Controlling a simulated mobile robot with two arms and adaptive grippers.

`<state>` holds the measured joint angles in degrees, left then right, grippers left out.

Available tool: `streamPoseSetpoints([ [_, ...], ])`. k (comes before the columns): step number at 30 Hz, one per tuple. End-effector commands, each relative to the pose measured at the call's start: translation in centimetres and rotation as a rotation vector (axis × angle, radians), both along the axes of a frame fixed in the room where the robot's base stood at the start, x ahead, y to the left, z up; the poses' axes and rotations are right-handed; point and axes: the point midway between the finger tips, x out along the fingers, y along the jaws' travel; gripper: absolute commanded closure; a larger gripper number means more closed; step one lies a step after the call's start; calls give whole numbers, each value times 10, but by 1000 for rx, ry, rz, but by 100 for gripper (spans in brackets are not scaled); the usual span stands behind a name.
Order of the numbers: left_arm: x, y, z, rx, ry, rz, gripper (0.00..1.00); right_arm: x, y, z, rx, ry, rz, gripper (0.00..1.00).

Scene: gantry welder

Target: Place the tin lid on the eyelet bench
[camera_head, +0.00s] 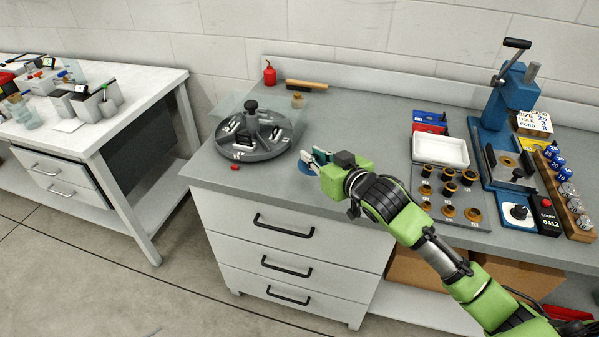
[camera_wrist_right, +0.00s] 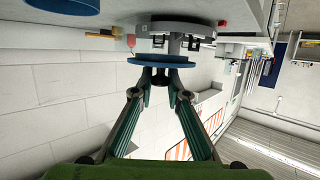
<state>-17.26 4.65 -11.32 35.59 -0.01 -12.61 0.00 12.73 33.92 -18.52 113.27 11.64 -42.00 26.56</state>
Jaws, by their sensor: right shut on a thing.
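The tin lid is a blue round disc, partly hidden at my right gripper in the head view (camera_head: 307,168); in the right wrist view (camera_wrist_right: 160,61) it shows as a flat blue disc at the fingertips. My right gripper (camera_head: 314,158) is shut on the lid at its edge. It is over the front part of the eyelet bench (camera_head: 340,118), right of the grey round carousel (camera_head: 253,141). I cannot tell whether the lid touches the bench top. My left gripper is in neither view.
A white tray (camera_head: 440,151), cups with brown rings (camera_head: 447,188) and a blue press (camera_head: 508,100) stand to the right. A red bottle (camera_head: 269,73) and a brush (camera_head: 306,84) are at the back. Bare bench top lies behind the gripper. A white table (camera_head: 132,110) stands left.

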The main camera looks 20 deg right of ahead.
Motion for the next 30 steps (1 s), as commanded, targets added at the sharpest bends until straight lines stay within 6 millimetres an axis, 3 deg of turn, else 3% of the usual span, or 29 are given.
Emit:
streamPoseSetpoints([
  [3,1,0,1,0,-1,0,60,18,11,-25,3,4,0,100],
  [9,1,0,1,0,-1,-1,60,36,20,-50,1,1,-2,100],
  [14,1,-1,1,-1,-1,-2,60,44,24,-60,0,1,-1,100],
  [19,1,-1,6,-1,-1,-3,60,43,24,-84,0,3,0,100],
  [30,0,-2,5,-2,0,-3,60,43,24,-92,0,0,1,100],
])
